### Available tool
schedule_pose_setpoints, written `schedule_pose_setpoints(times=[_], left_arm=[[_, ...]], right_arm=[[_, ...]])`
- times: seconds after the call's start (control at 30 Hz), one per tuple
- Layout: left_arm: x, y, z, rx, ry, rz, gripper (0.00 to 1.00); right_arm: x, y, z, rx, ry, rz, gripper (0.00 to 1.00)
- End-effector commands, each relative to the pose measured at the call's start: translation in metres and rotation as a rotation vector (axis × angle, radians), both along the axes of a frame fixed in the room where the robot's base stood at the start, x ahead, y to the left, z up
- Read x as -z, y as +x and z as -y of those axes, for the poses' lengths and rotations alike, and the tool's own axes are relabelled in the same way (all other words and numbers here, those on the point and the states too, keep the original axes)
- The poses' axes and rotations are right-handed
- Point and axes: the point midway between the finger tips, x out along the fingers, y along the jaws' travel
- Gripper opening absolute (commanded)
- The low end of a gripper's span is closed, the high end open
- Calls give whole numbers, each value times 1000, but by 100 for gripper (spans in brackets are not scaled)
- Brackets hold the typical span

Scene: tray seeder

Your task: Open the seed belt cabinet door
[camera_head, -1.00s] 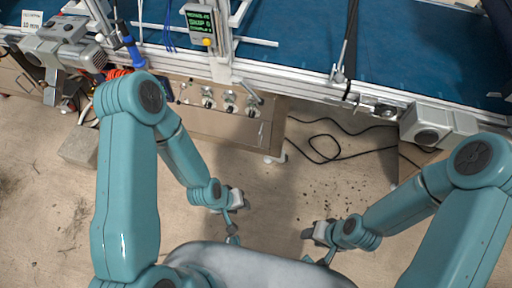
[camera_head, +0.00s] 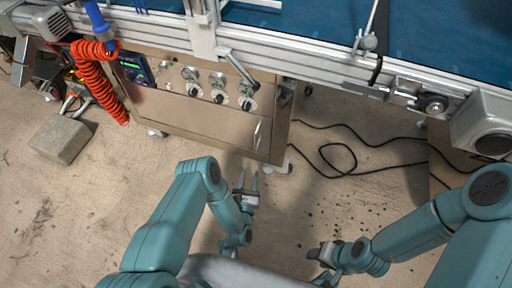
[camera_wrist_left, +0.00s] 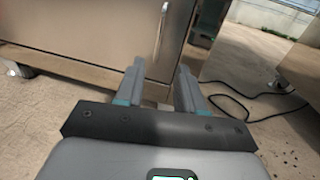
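The seed belt cabinet (camera_head: 190,112) stands under the conveyor, a metallic brown box with knobs and a small display on its upper panel. Its door (camera_head: 215,122) looks closed, with a slim vertical silver handle (camera_head: 257,134) near the right edge. In the left wrist view the door (camera_wrist_left: 90,30) fills the upper left and the handle (camera_wrist_left: 161,30) stands ahead, above the fingers. My left gripper (camera_head: 246,181) is open and empty, its fingers pointing at the cabinet below the handle, apart from it; it also shows in the left wrist view (camera_wrist_left: 158,85). My right gripper (camera_head: 322,265) is low in the head view; its fingers are unclear.
The blue conveyor (camera_head: 300,30) with its metal rail runs above the cabinet. A red coiled hose (camera_head: 92,85) and a grey block (camera_head: 60,139) are at left. Black cables (camera_head: 340,160) lie on the floor at right. The floor before the cabinet is clear.

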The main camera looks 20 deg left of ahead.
Motion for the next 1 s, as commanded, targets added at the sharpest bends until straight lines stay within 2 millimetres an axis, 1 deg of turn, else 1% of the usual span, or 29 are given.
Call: schedule_pose_setpoints(times=[0.4,0.5,0.6,0.7,0.8,1.0], left_arm=[[2,95,-15,-1,5,3,38],[2,116,-17,0,4,2,38],[1,131,-19,-1,3,0,38],[0,142,-20,0,3,0,38],[-1,148,-21,0,3,-1,38],[-1,149,-21,1,3,-4,38]], right_arm=[[32,3,3,10,-2,5,43],[38,4,4,16,-3,7,43],[43,5,5,21,-4,9,43],[45,6,6,24,-4,11,43],[46,7,6,26,-5,11,43],[45,7,6,26,-5,11,43]])
